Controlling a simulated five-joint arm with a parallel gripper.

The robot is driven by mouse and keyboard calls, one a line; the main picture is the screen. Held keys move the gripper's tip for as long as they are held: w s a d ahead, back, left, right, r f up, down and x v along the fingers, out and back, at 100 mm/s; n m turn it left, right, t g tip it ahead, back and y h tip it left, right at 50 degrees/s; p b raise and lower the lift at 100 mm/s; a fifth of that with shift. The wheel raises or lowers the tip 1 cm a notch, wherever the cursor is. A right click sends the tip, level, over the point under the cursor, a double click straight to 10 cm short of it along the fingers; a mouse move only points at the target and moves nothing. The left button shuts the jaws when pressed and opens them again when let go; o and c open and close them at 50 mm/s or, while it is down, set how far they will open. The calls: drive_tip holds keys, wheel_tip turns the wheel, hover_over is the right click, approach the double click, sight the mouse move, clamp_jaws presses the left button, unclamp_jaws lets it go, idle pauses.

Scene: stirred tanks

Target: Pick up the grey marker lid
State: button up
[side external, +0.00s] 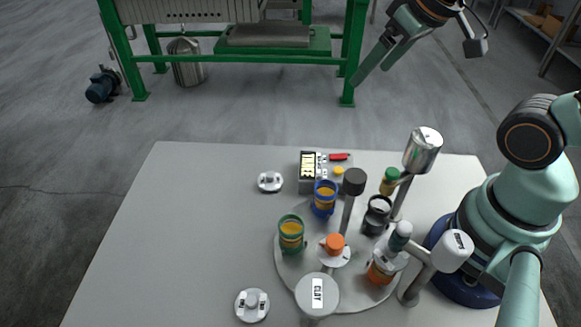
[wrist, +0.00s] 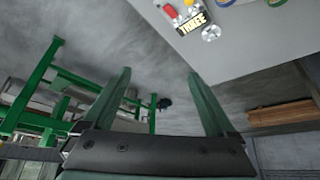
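Two pale grey lid-like discs with raised knobs lie flat on the table: one at the back left (side external: 269,181), one at the front left (side external: 252,305). I cannot tell for certain which is the marker lid. One grey disc also shows near the table edge in the wrist view (wrist: 211,33). My gripper (side external: 372,76) is raised beyond the table's back edge, far from both discs. In the wrist view its two fingers (wrist: 158,78) are wide apart with nothing between them.
A round grey plate (side external: 286,262) holds a green-banded cup (side external: 291,233), a blue-banded cup (side external: 325,197), an orange-capped piece (side external: 335,243) and posts. A labelled box (side external: 308,168) stands behind. A silver cylinder (side external: 422,150) rises at right. The table's left side (side external: 180,230) is clear.

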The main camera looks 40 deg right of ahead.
drive_tip(key=m+g, duration=0.6)
drive_tip(key=m, duration=1.1)
hover_over(270, 174)
wheel_tip(270, 174, down, 12)
drive_tip(key=f, duration=0.6)
drive_tip(key=shift+w+d+f, duration=0.1)
drive_tip(key=shift+w+f, duration=0.2)
drive_tip(key=shift+f, duration=0.1)
drive_tip(key=shift+s+f, duration=0.15)
drive_tip(key=shift+f, duration=1.25)
drive_tip(key=shift+s+f, duration=0.15)
drive_tip(key=shift+f, duration=1.2)
drive_tip(key=c, duration=1.3)
